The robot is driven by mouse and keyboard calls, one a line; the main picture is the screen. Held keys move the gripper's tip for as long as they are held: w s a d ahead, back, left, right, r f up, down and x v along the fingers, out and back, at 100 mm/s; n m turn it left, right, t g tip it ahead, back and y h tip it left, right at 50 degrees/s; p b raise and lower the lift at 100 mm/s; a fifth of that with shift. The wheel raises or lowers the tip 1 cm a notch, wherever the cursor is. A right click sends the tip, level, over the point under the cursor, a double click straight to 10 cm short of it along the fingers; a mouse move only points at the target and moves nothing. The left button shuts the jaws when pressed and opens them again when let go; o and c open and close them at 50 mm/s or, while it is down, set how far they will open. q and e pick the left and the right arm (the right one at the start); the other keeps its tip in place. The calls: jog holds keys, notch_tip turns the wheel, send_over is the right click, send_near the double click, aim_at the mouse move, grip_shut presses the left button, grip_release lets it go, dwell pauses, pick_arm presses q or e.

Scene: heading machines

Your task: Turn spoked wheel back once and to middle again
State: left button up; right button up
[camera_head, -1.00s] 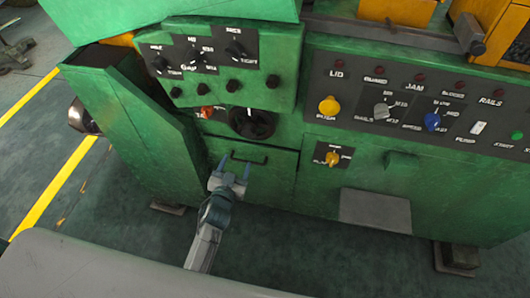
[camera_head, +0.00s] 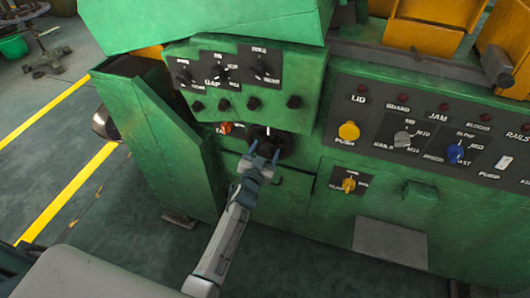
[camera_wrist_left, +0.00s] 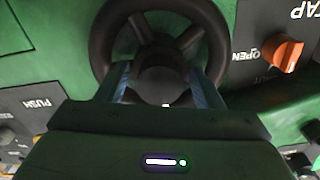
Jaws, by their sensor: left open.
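The black spoked wheel (camera_head: 272,141) is mounted on the green machine front, below the upper knob panel. In the left wrist view the wheel (camera_wrist_left: 102,40) shows its rim, spokes and round hub (camera_wrist_left: 164,80). My left gripper (camera_head: 264,150) is open in front of the wheel. In the left wrist view its two fingers (camera_wrist_left: 162,88) stand on either side of the hub, overlapping the lower part of the wheel; whether they touch it I cannot tell. The lower part of the rim is hidden by the gripper. My right gripper is not in view.
An orange tap knob (camera_wrist_left: 287,55) sits beside the wheel; it also shows in the head view (camera_head: 225,128). A small panel with a yellow knob (camera_head: 348,185) is to the lower right. A control panel with a yellow button (camera_head: 349,131) extends right. Open floor (camera_head: 70,140) lies left.

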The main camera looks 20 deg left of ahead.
pick_arm(q)
jog(key=shift+c, duration=0.4)
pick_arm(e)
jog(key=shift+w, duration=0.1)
pick_arm(q)
grip_shut()
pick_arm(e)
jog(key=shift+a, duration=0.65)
